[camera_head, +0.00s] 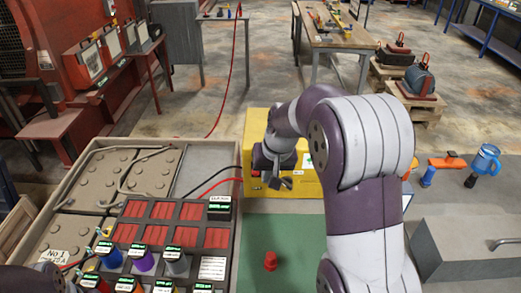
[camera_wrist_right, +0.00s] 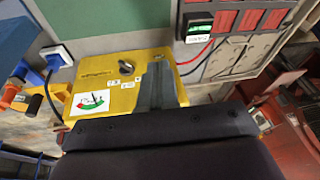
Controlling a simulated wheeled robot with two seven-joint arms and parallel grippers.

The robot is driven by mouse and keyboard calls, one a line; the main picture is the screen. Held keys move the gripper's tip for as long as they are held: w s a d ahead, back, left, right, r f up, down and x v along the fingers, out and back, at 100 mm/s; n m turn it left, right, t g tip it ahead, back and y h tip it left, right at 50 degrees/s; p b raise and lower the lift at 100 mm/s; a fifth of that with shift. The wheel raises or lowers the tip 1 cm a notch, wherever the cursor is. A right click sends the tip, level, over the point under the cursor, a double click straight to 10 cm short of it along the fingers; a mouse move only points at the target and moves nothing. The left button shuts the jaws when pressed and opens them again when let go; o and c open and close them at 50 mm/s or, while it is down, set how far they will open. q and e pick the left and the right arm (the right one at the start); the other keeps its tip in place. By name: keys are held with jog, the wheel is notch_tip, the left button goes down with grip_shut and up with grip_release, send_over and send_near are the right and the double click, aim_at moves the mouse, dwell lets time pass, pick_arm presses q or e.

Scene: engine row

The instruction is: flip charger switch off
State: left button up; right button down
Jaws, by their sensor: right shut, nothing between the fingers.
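The yellow charger (camera_head: 257,124) stands at the back of the bench, partly hidden by my right arm in the head view. In the right wrist view its yellow face (camera_wrist_right: 98,66) carries a gauge with a green and red scale (camera_wrist_right: 90,103), small white labels and a dark grey knob or switch (camera_wrist_right: 126,67). Its on or off position cannot be told. My right gripper (camera_head: 283,183) is at the charger's front face, shut and empty. In the wrist view its fingers (camera_wrist_right: 158,82) are beside the switch, apart from it in the picture; contact is unclear. My left gripper is out of view.
Black and red cables run to the charger. A red knob-like piece (camera_head: 270,261) stands on the green mat (camera_head: 283,232).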

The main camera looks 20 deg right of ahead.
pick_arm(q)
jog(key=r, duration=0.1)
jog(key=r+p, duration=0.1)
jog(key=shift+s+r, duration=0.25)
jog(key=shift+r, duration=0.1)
pick_arm(e)
jog(key=w+d+r+m+t, duration=0.1)
jog(key=w+d+r, duration=0.4)
jog(key=r, duration=0.1)
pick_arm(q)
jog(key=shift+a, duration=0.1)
pick_arm(e)
jog(key=shift+w+f, duration=0.1)
jog(key=shift+w, duration=0.05)
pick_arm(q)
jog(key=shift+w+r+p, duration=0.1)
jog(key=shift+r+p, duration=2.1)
pick_arm(e)
jog(key=a+x, duration=0.1)
jog(key=x, duration=1.2)
jog(key=shift+a+f, duration=0.25)
jog(key=shift+a, duration=0.15)
